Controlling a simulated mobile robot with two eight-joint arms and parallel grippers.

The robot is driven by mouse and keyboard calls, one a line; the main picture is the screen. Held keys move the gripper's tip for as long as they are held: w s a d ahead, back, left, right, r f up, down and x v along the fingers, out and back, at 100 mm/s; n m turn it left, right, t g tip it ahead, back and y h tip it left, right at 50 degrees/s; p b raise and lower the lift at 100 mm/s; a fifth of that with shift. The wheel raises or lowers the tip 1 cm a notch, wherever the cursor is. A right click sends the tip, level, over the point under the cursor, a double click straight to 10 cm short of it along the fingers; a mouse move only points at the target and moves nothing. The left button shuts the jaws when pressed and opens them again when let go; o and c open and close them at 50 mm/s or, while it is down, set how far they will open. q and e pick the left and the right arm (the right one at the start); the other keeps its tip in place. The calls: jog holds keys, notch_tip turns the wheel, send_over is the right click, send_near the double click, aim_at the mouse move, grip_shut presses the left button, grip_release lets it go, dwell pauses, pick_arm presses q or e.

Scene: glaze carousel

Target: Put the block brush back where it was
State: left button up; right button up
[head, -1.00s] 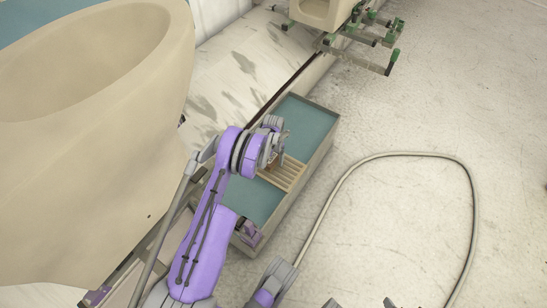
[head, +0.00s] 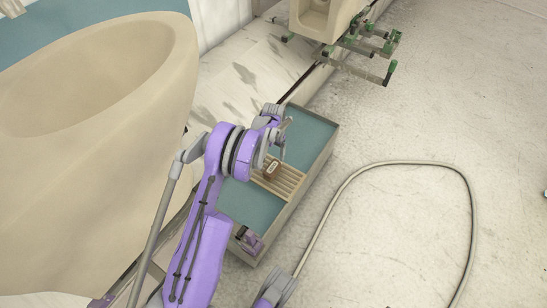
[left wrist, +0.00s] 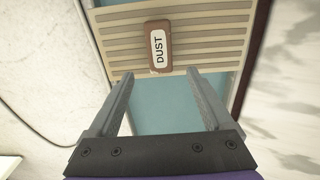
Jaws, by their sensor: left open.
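The block brush (head: 272,170) is a small brown block with a white label reading DUST. It lies on the pale slatted rack (head: 290,184) in the middle of the long tray. In the left wrist view the brush (left wrist: 158,48) rests across the slats, just beyond my fingertips. My left gripper (head: 284,140) is open and empty, its fingers (left wrist: 160,74) apart and clear of the brush. In the head view it is up and to the right of the brush. Bristles are hidden. My right gripper cannot be made out.
The tray (head: 318,178) has blue-green surfaces on both sides of the rack. A large beige vessel (head: 150,130) stands at left. A green-tipped metal frame (head: 372,50) is at the top. A hose (head: 400,163) loops over the clear floor at right.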

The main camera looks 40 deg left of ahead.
pick_arm(q)
jog(key=s+d+r+t, duration=0.1)
jog(key=s+d+r, duration=0.3)
jog(key=d+r, duration=0.5)
jog(key=s+d+r+t, duration=0.1)
jog(key=s+d+r, duration=0.4)
jog(key=r, duration=0.6)
jog(key=s+d+r+t, duration=0.1)
jog(key=s+d, duration=0.5)
jog(key=s, duration=0.4)
jog(key=s+d+r+m+t, duration=0.1)
jog(key=s+d, duration=0.4)
jog(key=s, duration=0.5)
jog(key=shift+d+r, duration=0.35)
jog(key=shift+r, duration=0.05)
